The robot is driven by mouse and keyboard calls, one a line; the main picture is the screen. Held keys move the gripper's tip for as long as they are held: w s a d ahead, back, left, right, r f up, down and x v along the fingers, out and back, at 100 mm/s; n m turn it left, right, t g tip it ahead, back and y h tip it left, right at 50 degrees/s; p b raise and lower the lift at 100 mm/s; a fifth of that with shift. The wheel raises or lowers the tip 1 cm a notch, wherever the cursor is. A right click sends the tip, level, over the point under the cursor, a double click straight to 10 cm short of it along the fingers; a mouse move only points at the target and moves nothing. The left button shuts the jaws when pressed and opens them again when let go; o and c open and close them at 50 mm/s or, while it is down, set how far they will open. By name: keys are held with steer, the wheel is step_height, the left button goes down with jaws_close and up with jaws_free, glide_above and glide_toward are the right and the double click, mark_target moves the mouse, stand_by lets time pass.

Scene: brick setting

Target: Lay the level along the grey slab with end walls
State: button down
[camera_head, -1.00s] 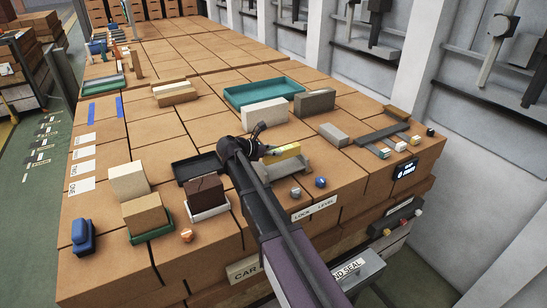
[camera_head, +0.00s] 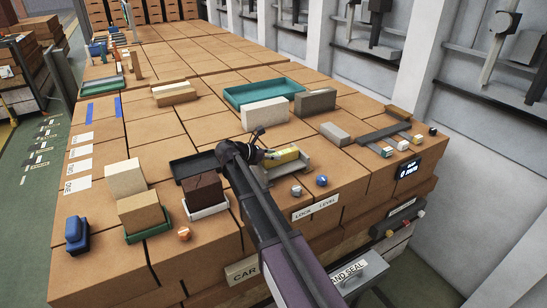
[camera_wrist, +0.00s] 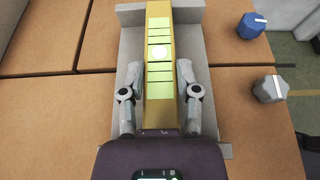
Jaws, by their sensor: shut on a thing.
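The level is a yellow bar with pale green windows (camera_wrist: 160,75); in the head view it shows (camera_head: 284,156) just beyond my wrist. My gripper (camera_wrist: 160,72) has one finger on each side of the level and is shut on it. The grey slab with end walls (camera_wrist: 216,90) lies under the level, which runs along it. In the head view the slab (camera_head: 290,168) is partly hidden by my arm. I cannot tell whether the level touches the slab's floor.
A blue knob (camera_head: 322,181) and a grey knob (camera_head: 297,191) sit in front of the slab. A black tray (camera_head: 192,167) and a dark brown block (camera_head: 202,190) are left of my arm. A white block (camera_head: 265,114) stands behind.

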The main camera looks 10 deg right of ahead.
steer(key=shift+c, duration=1.6)
jaws_free()
steer(key=shift+r, duration=0.1)
steer(key=shift+s+a+r+p, duration=0.2)
steer(key=shift+a+r+p, duration=0.15)
steer(key=shift+a, duration=0.3)
steer(key=p+v, duration=0.4)
steer(key=v, duration=0.6)
steer(key=shift+a, duration=0.25)
steer(key=shift+s, duration=0.1)
